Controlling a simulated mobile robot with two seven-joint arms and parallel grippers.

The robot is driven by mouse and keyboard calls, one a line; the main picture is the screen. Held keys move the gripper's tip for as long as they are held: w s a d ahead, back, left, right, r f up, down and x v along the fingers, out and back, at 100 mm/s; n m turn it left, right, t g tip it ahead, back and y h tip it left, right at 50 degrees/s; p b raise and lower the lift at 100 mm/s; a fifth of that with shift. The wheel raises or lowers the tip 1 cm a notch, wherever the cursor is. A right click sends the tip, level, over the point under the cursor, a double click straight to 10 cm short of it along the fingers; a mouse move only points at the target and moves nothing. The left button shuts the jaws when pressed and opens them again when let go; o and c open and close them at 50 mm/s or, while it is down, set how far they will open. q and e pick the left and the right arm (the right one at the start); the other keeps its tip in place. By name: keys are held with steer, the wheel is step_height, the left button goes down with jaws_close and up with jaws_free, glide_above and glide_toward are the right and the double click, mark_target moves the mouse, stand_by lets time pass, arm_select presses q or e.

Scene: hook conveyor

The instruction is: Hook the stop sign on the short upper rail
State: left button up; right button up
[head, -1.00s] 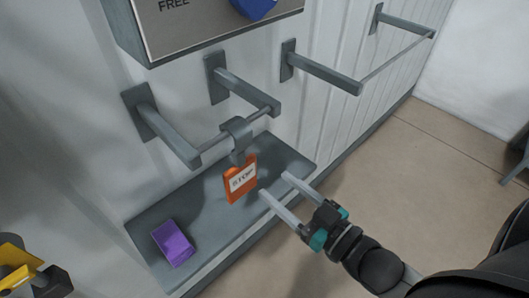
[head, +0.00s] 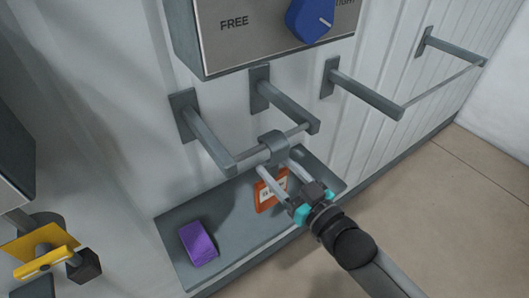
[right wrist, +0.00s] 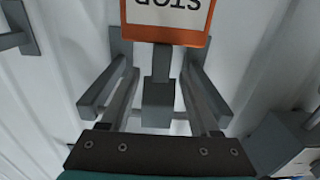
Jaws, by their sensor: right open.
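The orange stop sign (head: 270,192) hangs from a grey hook (head: 273,147) that sits around the thin bar of the short upper rail (head: 250,155). My right gripper (head: 277,163) is open, its fingers just below the hook and in front of the sign, partly hiding it. In the right wrist view the sign (right wrist: 168,22) shows upside down at the top, with the hook (right wrist: 158,104) below it between the fingers, with gaps on both sides. Whether the hook's end fully wraps the bar is unclear. My left gripper is not in view.
A longer rail (head: 365,95) runs to the right. A panel (head: 265,40) with a blue knob (head: 310,18) is above. A grey tray (head: 235,235) below holds a purple block (head: 198,243). A yellow part (head: 45,258) is at lower left. Floor at right is clear.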

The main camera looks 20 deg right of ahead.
steer(key=shift+x, duration=2.55)
steer(key=shift+c, duration=0.2)
jaws_close()
stand_by(0.5)
